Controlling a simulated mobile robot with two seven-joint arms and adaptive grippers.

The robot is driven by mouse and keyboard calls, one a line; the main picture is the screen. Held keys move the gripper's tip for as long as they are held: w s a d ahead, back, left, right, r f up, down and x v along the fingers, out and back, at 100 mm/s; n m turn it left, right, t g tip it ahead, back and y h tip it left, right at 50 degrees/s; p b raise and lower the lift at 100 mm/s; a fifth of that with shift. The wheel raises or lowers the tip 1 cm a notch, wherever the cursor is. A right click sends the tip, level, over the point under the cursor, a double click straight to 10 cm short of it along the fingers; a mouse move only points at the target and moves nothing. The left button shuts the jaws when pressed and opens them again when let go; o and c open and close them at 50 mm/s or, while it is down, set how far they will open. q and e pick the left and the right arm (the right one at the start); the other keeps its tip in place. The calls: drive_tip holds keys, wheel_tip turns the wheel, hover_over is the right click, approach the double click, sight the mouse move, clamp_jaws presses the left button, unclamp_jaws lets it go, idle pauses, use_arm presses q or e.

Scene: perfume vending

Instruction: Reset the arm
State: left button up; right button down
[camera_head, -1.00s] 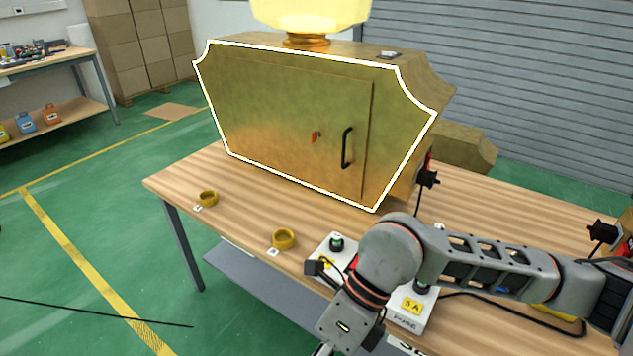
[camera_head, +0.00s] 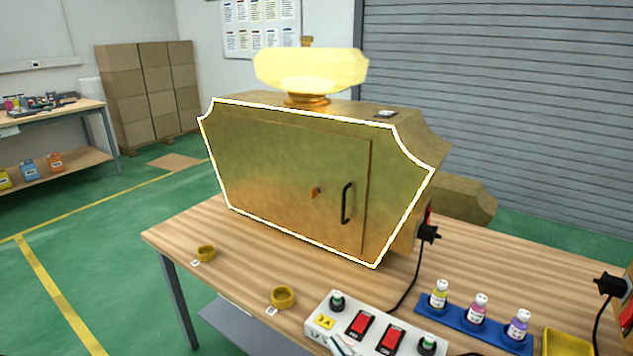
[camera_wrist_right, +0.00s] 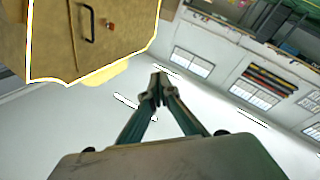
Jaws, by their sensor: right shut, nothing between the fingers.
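My right gripper (camera_head: 340,345) shows only as a small tip at the bottom edge of the head view, in front of the switch box. In the right wrist view its two fingers (camera_wrist_right: 158,86) meet at the tips, with nothing between them. That view points at the ceiling and wall, with the gold machine at its upper left. The right arm's links are out of the head view. My left gripper is not in view.
The gold vending machine (camera_head: 290,180) stands on the wooden table (camera_head: 235,235), its door closed. In front are two yellow rings (camera_head: 283,297), a switch box (camera_head: 375,330) with red switches, and a blue rack (camera_head: 460,325) of three bottles. A yellow tray (camera_head: 567,343) lies at right.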

drive_tip(key=s+d+f+m+g+h, duration=0.2)
drive_tip(key=s+d+f+m+h, duration=0.1)
drive_tip(key=f, duration=0.5)
drive_tip(key=s+d+f+m+g+h, duration=0.2)
drive_tip(key=s+d+f, duration=0.4)
drive_tip(key=f, duration=0.3)
drive_tip(key=s+d+f+m+g+h, duration=0.2)
drive_tip(key=s+d+f+m+h, duration=0.1)
drive_tip(key=s+d+f, duration=0.2)
wheel_tip(320, 180, down, 4)
drive_tip(key=shift+d+f+m+h, duration=0.15)
drive_tip(key=shift+d+m+h, duration=0.15)
drive_tip(key=shift+d, duration=0.65)
